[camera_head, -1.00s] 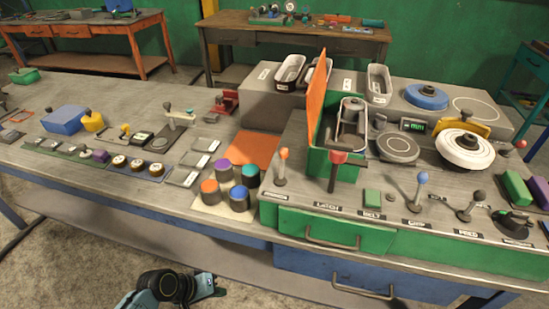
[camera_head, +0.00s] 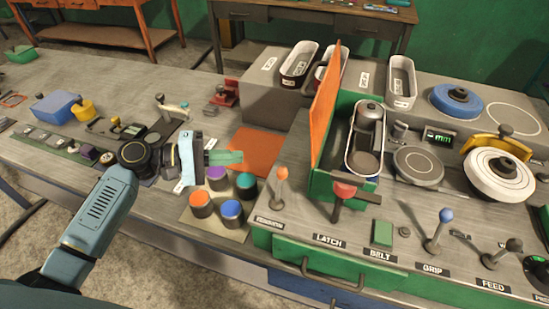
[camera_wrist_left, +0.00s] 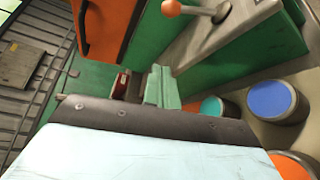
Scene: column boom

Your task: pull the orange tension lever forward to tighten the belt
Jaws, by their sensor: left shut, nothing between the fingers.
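The orange tension lever (camera_head: 281,186) has a round orange knob on a grey stem and stands upright at the front left of the machine panel. Its knob and stem also show at the top of the left wrist view (camera_wrist_left: 172,9). My left gripper (camera_head: 238,157) is shut and empty, above the orange mat and left of the lever, apart from it. Its greenish fingers show in the left wrist view (camera_wrist_left: 160,88). No belt can be made out clearly. My right gripper is out of view.
Several colour-topped cylinders (camera_head: 231,211) stand below and in front of my left gripper. A red-handled latch lever (camera_head: 342,194) and an open orange lid (camera_head: 326,105) are right of the tension lever. A blue-knobbed lever (camera_head: 440,227) stands further right.

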